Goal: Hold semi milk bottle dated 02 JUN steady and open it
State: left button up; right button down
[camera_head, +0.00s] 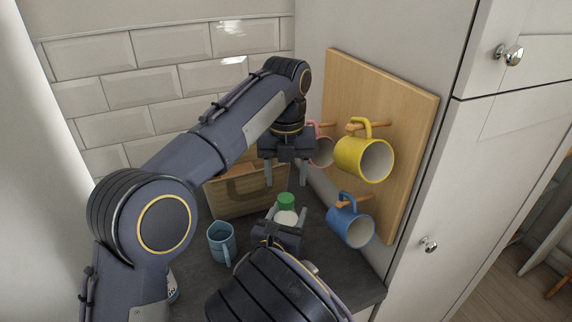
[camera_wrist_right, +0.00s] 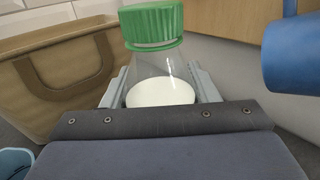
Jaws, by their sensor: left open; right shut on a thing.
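The milk bottle (camera_head: 286,217) stands on the slate worktop, clear-walled with white milk inside. Its green cap (camera_head: 285,200) is on the neck. In the right wrist view the bottle (camera_wrist_right: 160,80) shows upright between the fingers, with the green cap (camera_wrist_right: 152,24) on top. No date label can be read. My right gripper (camera_head: 286,214) is shut on the bottle's body. My left gripper (camera_head: 287,184) is open, pointing down just above the cap, with its fingers apart on either side and not touching it.
A wooden rack (camera_head: 400,100) on the right wall holds a yellow mug (camera_head: 362,157), a blue mug (camera_head: 348,222) and a pink mug (camera_head: 321,150). A light-blue mug (camera_head: 220,242) stands left of the bottle.

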aim_at(286, 197)
pick_arm(q)
jog(key=shift+f, duration=2.75)
jog(key=shift+c, duration=0.4)
